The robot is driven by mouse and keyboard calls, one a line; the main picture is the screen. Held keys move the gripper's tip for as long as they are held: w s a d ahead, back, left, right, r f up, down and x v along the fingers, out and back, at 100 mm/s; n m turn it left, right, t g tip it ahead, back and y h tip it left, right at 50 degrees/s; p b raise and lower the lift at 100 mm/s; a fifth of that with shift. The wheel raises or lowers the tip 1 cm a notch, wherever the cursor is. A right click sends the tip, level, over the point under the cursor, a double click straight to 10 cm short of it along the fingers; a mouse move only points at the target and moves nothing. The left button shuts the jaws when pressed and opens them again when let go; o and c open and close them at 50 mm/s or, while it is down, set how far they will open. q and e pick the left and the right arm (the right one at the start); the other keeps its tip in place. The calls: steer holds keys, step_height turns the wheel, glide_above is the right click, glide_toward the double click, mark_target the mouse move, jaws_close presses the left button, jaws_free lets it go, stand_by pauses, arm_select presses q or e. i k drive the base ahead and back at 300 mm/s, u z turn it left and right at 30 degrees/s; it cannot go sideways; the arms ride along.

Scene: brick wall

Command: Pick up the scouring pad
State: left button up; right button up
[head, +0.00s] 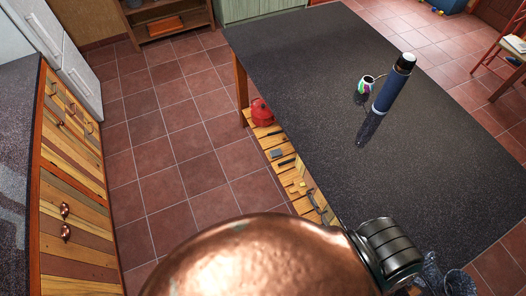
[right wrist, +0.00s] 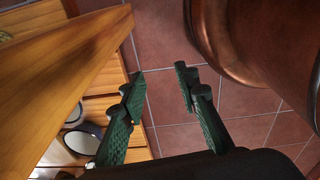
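I cannot pick out the scouring pad with certainty. A small dark grey flat piece (head: 277,153) and a small yellow block (head: 298,187) lie on the slatted wooden shelf (head: 270,133) beside the dark table; either is too small to identify. My right gripper (right wrist: 160,80) shows in the right wrist view with its two green fingers apart and nothing between them. It is beside a wooden board edge (right wrist: 75,75), with floor tiles behind the fingers. My left gripper is not in view.
The dark table (head: 320,80) carries a blue bottle (head: 392,90) and a colourful mug (head: 365,86). A red kettle (head: 261,113) stands at the shelf's far end. A large copper-coloured rounded surface (head: 250,258) blocks the lower head view. Tiled floor (head: 170,150) is clear to the left.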

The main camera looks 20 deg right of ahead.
mark_target(276, 153)
steer(key=z, duration=0.05)
steer(key=i, duration=0.5)
steer(key=z, duration=2.2)
